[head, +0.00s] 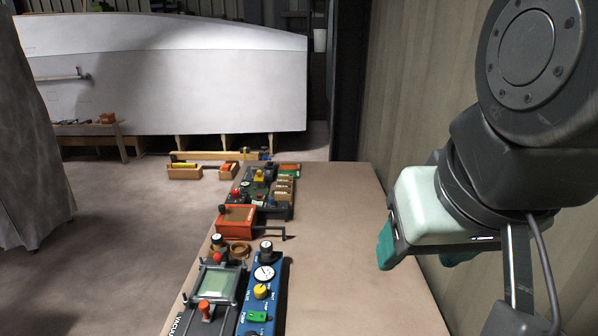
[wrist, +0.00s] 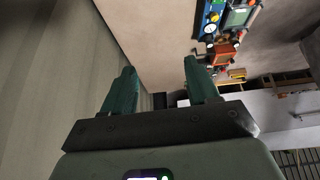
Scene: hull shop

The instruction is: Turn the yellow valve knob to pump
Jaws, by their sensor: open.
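The yellow valve knob (head: 261,291) sits on a long blue panel (head: 250,308) at the near left part of the bench. On the same panel are a round white gauge, a black knob behind it and a green part in front. The panel's small lettering is too small to read surely. In the wrist view the blue panel (wrist: 207,22) shows at the top, with the yellow knob (wrist: 210,39) on it. My gripper (head: 418,258) hangs at the right, well apart from the panel. In the wrist view its green fingers (wrist: 158,82) are spread and empty.
A grey frame with a pale green screen (head: 216,284) stands left of the panel. Behind are an orange box (head: 237,221) with a black handle and a dark green board (head: 257,184). The bench (head: 338,260) is clear on its right, beside the corrugated wall (head: 415,110).

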